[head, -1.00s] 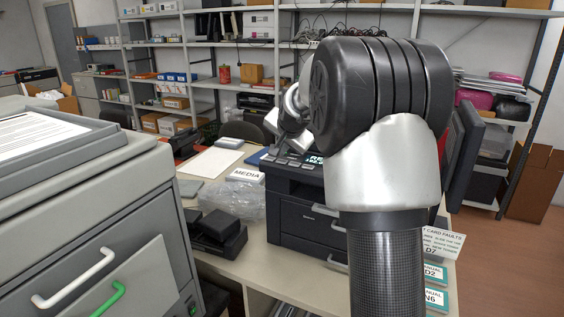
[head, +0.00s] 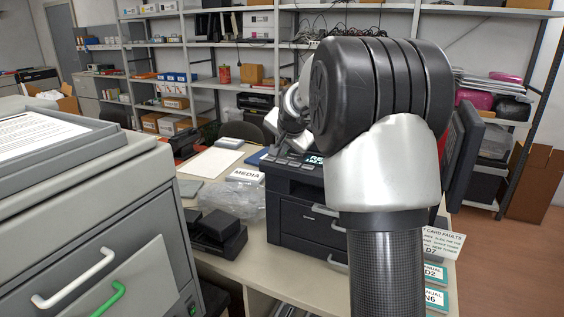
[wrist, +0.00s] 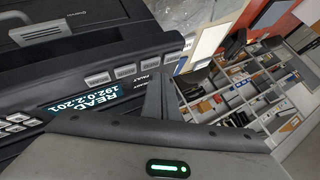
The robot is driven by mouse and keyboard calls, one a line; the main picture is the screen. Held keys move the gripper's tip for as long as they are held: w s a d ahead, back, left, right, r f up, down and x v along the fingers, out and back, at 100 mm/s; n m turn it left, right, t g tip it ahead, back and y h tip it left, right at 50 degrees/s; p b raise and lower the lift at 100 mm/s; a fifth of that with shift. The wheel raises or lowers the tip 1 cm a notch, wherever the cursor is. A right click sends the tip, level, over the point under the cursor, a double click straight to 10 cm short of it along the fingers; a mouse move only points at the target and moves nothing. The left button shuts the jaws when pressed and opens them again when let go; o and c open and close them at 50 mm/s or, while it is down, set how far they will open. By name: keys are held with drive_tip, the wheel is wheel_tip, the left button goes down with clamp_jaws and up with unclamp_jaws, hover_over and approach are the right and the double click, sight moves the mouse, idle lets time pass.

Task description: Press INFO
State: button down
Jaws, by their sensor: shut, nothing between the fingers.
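The dark printer (head: 297,228) stands on the table in the head view, partly hidden behind my arm. Its top panel carries a row of grey buttons and a lit display (head: 316,160). My gripper (wrist: 158,99) is shut and empty, close over the panel near the end of the button row; touching cannot be told.
A MEDIA sign (head: 245,175), a clear plastic bag (head: 232,201) and a black device (head: 217,232) lie left of the printer. A grey cabinet (head: 95,215) stands at the front left. A dark monitor (head: 465,150) is at right, with shelves behind.

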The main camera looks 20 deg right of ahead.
drive_tip(key=shift+f, duration=0.1)
drive_tip(key=shift+f+b, duration=0.35)
drive_tip(key=shift+f+b, duration=0.35)
drive_tip(key=shift+f, duration=0.05)
idle(0.9)
drive_tip(key=shift+r, duration=0.1)
drive_tip(key=shift+r+p, duration=0.55)
drive_tip(key=shift+r, duration=0.15)
drive_tip(key=shift+r, duration=0.1)
wheel_tip(320, 180, up, 5)
drive_tip(key=p, duration=0.3)
drive_tip(key=shift+p, duration=0.3)
idle(0.4)
